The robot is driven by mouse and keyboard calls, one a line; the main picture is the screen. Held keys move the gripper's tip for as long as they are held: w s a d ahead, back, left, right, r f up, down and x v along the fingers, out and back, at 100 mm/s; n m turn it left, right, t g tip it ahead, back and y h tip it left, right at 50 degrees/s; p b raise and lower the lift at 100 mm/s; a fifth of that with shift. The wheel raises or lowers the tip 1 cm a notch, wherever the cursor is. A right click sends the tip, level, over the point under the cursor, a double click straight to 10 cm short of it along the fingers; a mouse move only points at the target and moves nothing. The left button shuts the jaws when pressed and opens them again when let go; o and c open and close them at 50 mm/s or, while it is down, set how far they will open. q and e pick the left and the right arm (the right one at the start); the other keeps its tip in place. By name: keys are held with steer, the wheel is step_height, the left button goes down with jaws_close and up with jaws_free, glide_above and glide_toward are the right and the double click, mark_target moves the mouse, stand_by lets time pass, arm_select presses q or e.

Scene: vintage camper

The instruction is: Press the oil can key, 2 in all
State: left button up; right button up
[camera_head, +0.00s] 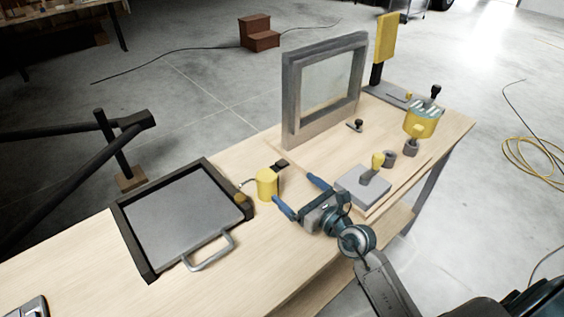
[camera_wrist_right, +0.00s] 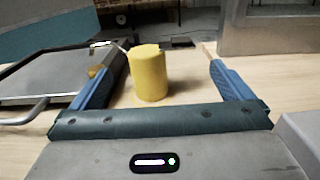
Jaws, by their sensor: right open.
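The oil can (camera_head: 267,186) is a yellow cylinder standing upright on the wooden bench, left of the window frame. A small dark key (camera_head: 281,164) shows at its far right side; it also shows in the right wrist view (camera_wrist_right: 182,43), behind the can (camera_wrist_right: 149,75). A small brass-coloured piece (camera_head: 241,198) is at its left. My right gripper (camera_head: 293,188) is open, its two blue fingers pointing at the can. In the right wrist view the can appears between the fingers (camera_wrist_right: 168,70); contact cannot be told. My left gripper is not in view.
A black-rimmed tray (camera_head: 128,237) with a metal handle lies left of the can. A grey framed window (camera_head: 290,100) stands behind.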

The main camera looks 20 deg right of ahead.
jaws_close()
stand_by(1.5)
